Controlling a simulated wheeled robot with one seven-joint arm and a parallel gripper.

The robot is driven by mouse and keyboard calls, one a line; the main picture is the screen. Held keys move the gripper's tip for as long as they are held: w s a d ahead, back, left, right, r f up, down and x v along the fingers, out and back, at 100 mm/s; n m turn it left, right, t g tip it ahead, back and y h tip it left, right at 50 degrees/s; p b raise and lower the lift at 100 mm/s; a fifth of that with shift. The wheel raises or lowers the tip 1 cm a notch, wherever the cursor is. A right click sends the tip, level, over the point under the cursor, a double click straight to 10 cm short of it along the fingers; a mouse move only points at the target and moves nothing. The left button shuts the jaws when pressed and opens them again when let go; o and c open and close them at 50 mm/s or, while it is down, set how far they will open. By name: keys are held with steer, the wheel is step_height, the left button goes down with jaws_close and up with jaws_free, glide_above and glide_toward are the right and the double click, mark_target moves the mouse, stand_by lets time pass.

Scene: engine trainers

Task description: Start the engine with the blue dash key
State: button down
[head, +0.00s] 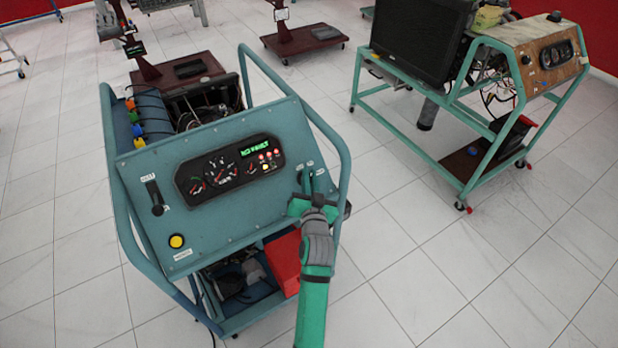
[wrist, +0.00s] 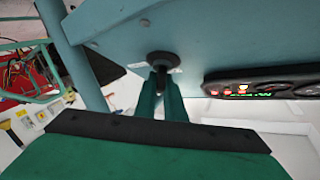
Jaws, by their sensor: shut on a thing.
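The blue engine trainer's sloped dash panel (head: 225,215) faces me in the head view, with a gauge cluster (head: 228,168) showing green display text and small lit lamps. The key switch with its dark key (wrist: 160,64) sits at the panel's right side. My gripper (head: 310,183) is at that spot, its green fingers pointing into the panel. In the wrist view my gripper (wrist: 161,92) has its fingers closed around the key's dark grip. The fingers hide most of the key in the head view, and its exact turn angle is hard to tell.
A lever (head: 155,197) and a yellow button (head: 176,241) are on the panel's left part. Blue tube rails (head: 335,150) flank the panel close to my gripper. A second trainer with a tan dash (head: 548,48) stands at the right. Tiled floor between them is clear.

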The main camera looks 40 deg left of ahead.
steer(key=m+t+h, duration=0.1)
steer(key=m+h, duration=0.3)
steer(key=m, duration=0.1)
steer(key=shift+s+a, duration=0.1)
steer(key=shift+a, duration=0.05)
steer(key=shift+f+m+g+h, duration=0.15)
steer(key=shift+m+g+h, duration=0.35)
steer(key=shift+m+h, duration=1.6)
steer(key=shift+m, duration=0.3)
steer(key=c, duration=1.8)
jaws_free()
steer(key=shift+c, duration=0.2)
steer(key=v, duration=1)
steer(key=shift+s+d, duration=0.25)
